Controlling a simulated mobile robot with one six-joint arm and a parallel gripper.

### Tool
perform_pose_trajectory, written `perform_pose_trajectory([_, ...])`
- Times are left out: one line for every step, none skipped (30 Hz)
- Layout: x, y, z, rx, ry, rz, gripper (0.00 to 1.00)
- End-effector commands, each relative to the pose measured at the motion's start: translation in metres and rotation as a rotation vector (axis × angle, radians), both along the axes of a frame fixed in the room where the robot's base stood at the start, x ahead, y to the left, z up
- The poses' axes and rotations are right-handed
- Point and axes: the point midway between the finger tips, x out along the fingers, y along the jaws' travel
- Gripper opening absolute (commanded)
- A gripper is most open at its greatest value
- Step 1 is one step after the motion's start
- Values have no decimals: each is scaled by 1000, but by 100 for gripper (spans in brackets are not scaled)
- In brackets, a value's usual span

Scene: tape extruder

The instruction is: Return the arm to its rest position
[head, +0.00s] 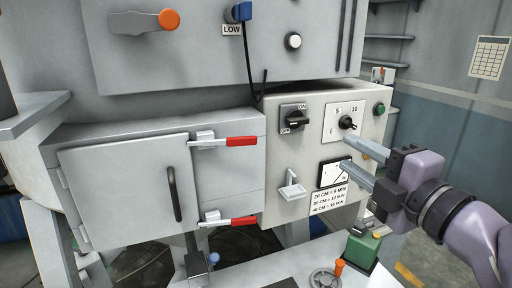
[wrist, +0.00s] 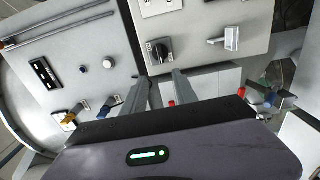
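My gripper (head: 345,152) reaches in from the right in the head view. Its two grey fingers point left at the light control box (head: 285,150) and stand apart with nothing between them. They overlap the area between the numbered dial knob (head: 347,122) and the black-framed meter (head: 334,173); whether they touch the panel is unclear. In the wrist view the open fingers (wrist: 161,76) show just below the black ON/OFF switch (wrist: 158,51). The switch also shows in the head view (head: 294,119).
A closed cabinet door (head: 125,190) with red-handled latches (head: 240,141) is left of the control box. A small white bracket (head: 292,190) juts from the box. A green object (head: 362,250) stands on the table below my gripper. Wall shelves (head: 390,37) are behind.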

Motion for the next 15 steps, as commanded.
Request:
perform_pose_trajectory([2,-2,3,32,-4,-26,35])
perform_pose_trajectory([4,-7,7,76,-8,-63,35])
perform_pose_trajectory([8,-15,12,168,-11,-133,35])
perform_pose_trajectory([10,-25,15,264,-8,-202,35])
perform_pose_trajectory([10,-35,14,381,2,-280,35])
perform_pose_trajectory([7,-49,4,560,36,-390,35])
perform_pose_trajectory([2,-57,-10,704,76,-472,35])
perform_pose_trajectory([-5,-61,-29,847,133,-553,35])
perform_pose_trajectory([-18,-59,-61,1034,228,-653,35])
perform_pose_trajectory([-30,-51,-88,1170,317,-725,35])
perform_pose_trajectory([-44,-39,-114,1291,412,-791,35])
perform_pose_trajectory([-62,-20,-144,1418,537,-866,35])
perform_pose_trajectory([-75,-4,-162,1497,627,-913,35])
perform_pose_trajectory([-89,11,-178,1560,713,-954,35])
perform_pose_trajectory([-105,32,-194,1628,817,-1002,35])
